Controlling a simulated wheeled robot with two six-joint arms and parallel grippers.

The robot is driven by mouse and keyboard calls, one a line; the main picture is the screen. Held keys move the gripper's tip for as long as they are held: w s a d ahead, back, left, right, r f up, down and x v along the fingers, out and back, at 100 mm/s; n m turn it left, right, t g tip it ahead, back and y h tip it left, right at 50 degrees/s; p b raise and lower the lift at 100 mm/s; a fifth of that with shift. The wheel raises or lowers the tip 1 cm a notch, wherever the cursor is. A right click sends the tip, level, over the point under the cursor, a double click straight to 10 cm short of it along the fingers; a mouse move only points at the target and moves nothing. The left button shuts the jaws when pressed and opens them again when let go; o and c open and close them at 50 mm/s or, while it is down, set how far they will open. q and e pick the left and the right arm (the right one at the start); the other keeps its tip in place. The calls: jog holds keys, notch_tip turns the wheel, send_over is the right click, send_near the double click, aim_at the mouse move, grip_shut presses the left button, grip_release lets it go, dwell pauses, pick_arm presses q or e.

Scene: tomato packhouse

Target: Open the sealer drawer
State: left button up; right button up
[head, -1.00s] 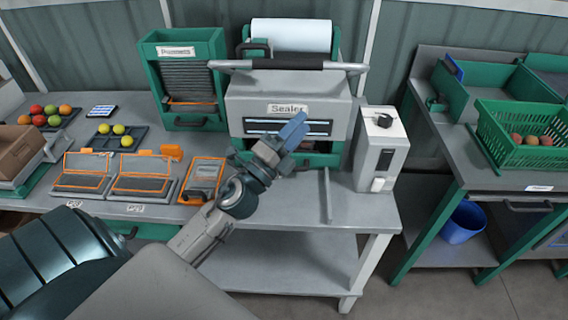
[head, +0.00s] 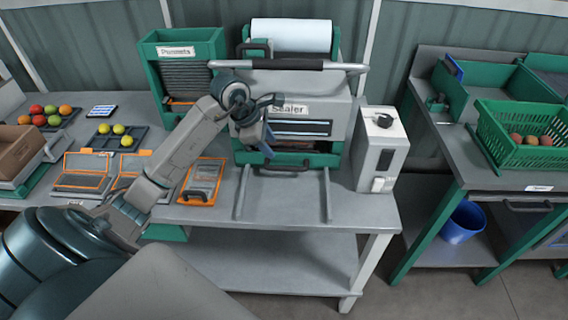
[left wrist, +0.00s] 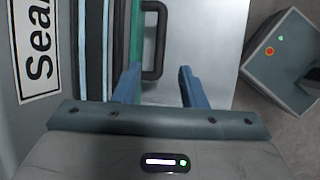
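The sealer (head: 245,105) stands on the bench, with a black-gripped bar across its top and a "Sealer" label. Its green drawer (head: 320,159) sits low in the front and looks shut. A dark drawer handle (head: 290,169) sticks out from it, and the handle also shows in the left wrist view (left wrist: 160,45). My left gripper (head: 267,154) points down in front of the sealer, just left of and above the handle. In the left wrist view its blue fingers (left wrist: 160,78) are open and empty, with the handle beyond them. My right gripper is not in view.
Two grey rails (head: 327,195) lie on the bench before the sealer, with clear surface between them. A white box (head: 372,165) stands close on the right. A green punnet dispenser (head: 152,60) and an orange-rimmed tray (head: 202,180) are on the left.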

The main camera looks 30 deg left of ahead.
aim_at(286, 167)
pick_arm(q)
jog(key=p+x, duration=0.2)
jog(key=x, duration=0.7)
jog(key=shift+d+f+p, duration=0.1)
jog(key=shift+p, duration=0.3)
jog(key=shift+w+d+f, duration=0.1)
jog(key=shift+w+f, duration=0.15)
jog(key=shift+f, duration=0.4)
grip_shut()
